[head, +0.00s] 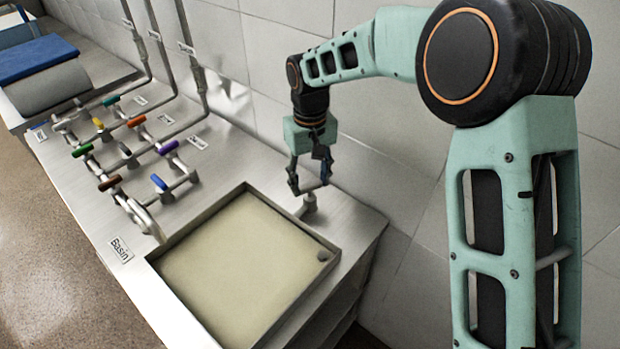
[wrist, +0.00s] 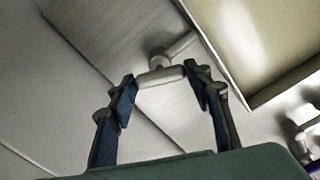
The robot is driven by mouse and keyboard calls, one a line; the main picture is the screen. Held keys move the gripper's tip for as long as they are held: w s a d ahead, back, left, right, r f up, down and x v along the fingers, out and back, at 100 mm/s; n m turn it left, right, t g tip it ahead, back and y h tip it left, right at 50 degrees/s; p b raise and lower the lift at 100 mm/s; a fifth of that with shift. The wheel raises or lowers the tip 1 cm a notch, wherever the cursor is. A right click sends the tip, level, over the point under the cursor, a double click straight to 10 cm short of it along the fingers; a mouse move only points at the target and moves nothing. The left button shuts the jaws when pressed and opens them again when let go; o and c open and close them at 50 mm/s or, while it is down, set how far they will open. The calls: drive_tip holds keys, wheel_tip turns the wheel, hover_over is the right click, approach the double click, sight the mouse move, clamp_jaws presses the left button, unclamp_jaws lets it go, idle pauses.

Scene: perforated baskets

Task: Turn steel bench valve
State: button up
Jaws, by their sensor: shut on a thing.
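The steel bench valve (head: 310,203) stands on the steel bench beside the far right corner of the basin. In the wrist view its pale bar handle (wrist: 160,76) lies across the space between my fingertips, with the round stem and a short pipe behind it. My gripper (head: 309,190) is above the valve, pointing down. In the wrist view my gripper (wrist: 162,78) has a dark blue finger at each end of the handle, shut on it. The finger pads partly hide the handle ends.
The basin (head: 163,256) is in front of the valve, holding cloudy liquid. Several pipes with coloured handles, including a purple one (head: 168,147) and a blue one (head: 159,182), stand to the left. The tiled wall (head: 385,180) is close behind my arm.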

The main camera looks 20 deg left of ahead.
sight(310, 184)
drive_tip(key=n, duration=0.4)
drive_tip(key=shift+n+p, duration=0.3)
idle(0.5)
drive_tip(key=o, duration=1.2)
drive_tip(key=shift+c, duration=0.2)
wheel_tip(310, 184, up, 12)
